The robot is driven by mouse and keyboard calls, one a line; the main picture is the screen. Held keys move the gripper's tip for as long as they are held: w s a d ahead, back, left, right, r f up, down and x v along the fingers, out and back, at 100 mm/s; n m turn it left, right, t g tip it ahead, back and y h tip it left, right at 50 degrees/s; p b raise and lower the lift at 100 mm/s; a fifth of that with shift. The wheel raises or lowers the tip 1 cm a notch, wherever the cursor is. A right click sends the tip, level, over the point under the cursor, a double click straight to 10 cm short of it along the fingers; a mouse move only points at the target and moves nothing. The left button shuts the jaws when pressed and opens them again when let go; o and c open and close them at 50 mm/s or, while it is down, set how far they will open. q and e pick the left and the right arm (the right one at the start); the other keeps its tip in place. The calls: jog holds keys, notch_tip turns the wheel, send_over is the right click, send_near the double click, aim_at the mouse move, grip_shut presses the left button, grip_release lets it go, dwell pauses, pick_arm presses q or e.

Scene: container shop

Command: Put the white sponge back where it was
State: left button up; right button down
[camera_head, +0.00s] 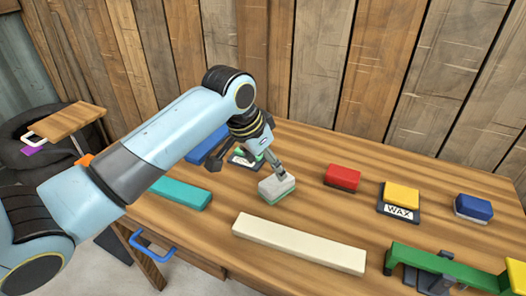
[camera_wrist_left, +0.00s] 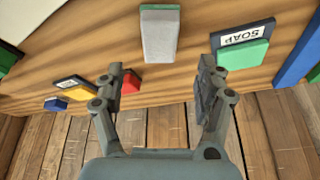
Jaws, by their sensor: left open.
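The white sponge (camera_head: 277,185), a pale grey-white block with a green underside, lies on the wooden table. My left gripper (camera_head: 248,166) is open just behind and above it, with one finger close to the sponge in the head view. In the left wrist view the sponge (camera_wrist_left: 159,40) shows beyond the gap between the open fingertips (camera_wrist_left: 161,68), with nothing between them. A green sponge (camera_wrist_left: 246,55) lies on a SOAP plate (camera_wrist_left: 245,33), partly hidden by my gripper in the head view. My right gripper is in neither view.
A red sponge (camera_head: 342,177), a yellow sponge (camera_head: 402,195) on a WAX plate (camera_head: 398,212) and a blue sponge (camera_head: 473,206) stand to the right. A cream bar (camera_head: 298,243) lies in front, a teal bar (camera_head: 181,193) left. A green bridge-like piece (camera_head: 430,259) stands front right.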

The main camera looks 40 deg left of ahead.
pick_arm(q)
jog(key=shift+v, duration=1.7)
